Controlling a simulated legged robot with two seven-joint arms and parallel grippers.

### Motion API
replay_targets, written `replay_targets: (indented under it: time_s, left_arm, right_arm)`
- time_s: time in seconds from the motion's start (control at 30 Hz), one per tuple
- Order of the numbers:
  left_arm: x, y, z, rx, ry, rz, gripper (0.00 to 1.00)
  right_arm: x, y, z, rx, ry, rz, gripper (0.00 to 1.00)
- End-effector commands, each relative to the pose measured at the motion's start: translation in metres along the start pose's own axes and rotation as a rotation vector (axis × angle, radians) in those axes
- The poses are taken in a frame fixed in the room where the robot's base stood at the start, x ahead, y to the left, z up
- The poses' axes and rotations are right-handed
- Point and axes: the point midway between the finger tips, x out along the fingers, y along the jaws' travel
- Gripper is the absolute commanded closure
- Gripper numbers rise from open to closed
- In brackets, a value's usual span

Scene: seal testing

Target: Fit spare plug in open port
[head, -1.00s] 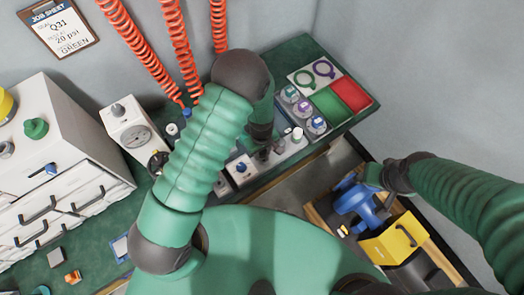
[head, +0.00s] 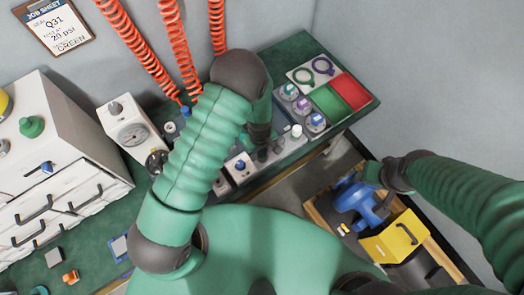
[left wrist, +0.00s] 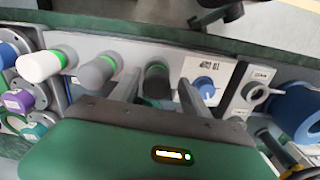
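In the left wrist view a pale strip carries a row of cylinders with green rings. The left one is a white plug (left wrist: 39,66), which also shows in the head view (head: 297,131). Beside it is a grey cylinder (left wrist: 97,72), and then a dark cylinder (left wrist: 157,82). I cannot tell which is the spare plug or the open port. My left gripper (left wrist: 160,92) is open, its two fingers apart on either side of the dark cylinder; contact is not clear. My right gripper (head: 372,174) is beside a blue fitting (head: 355,200); its fingers are hidden.
A panel with a blue knob (left wrist: 204,84) lies right of the fingers. A gauge box (head: 130,128) and drawer cabinet (head: 60,190) are at left. A yellow bin (head: 395,238) sits lower right.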

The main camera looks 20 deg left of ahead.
Motion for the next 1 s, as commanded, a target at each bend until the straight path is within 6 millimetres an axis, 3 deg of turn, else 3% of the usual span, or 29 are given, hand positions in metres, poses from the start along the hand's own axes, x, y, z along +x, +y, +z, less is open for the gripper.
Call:
replay_targets:
  time_s: [0.3, 0.43, 0.8, 1.0]
  left_arm:
    - [-0.002, 0.002, 0.001, 0.002, 0.000, 0.001, 0.43]
    - [-0.016, 0.002, 0.001, 0.002, 0.001, 0.003, 0.43]
    - [-0.121, 0.002, 0.000, 0.002, 0.001, 0.006, 0.43]
    - [-0.159, 0.001, -0.001, 0.001, -0.001, 0.002, 0.43]
  right_arm:
    - [0.000, 0.000, 0.000, 0.000, 0.000, 0.000, 0.48]
    - [-0.002, 0.000, 0.000, 0.000, 0.000, 0.000, 0.48]
    - [-0.010, 0.000, -0.002, 0.000, 0.000, 0.000, 0.48]
    - [-0.013, 0.000, -0.003, 0.000, 0.000, 0.000, 0.48]
